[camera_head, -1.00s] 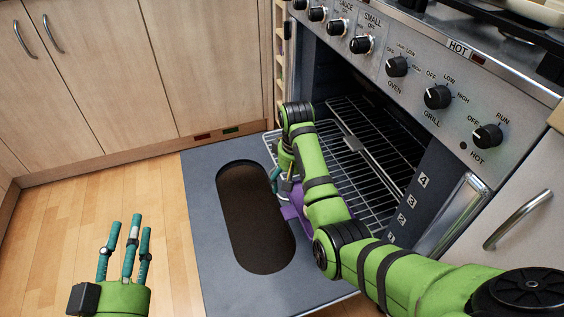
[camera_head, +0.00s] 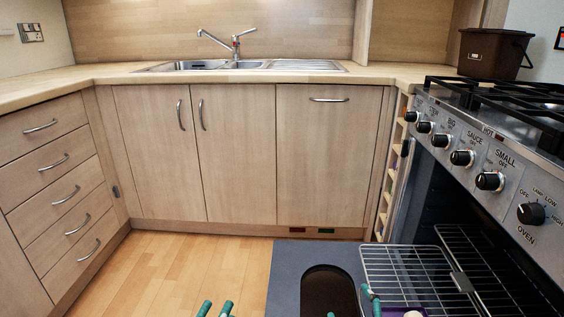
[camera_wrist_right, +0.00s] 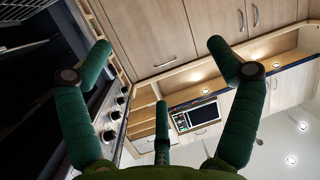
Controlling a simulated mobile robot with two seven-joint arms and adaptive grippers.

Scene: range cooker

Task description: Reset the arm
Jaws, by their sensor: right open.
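My right gripper (camera_wrist_right: 160,76) shows in the right wrist view with its green fingers spread wide apart and nothing between them. My left gripper (camera_head: 215,308) shows only as green fingertips at the bottom edge, over the wooden floor. Whether it is open or shut is not clear.
The oven is open, its door (camera_head: 285,275) lowered, with an oval dark opening in it. A wire rack (camera_head: 400,262) sticks out of the oven. A purple item (camera_head: 421,312) is partly cut off below it. Cupboards (camera_head: 160,150) and a sink (camera_head: 225,65) stand behind.

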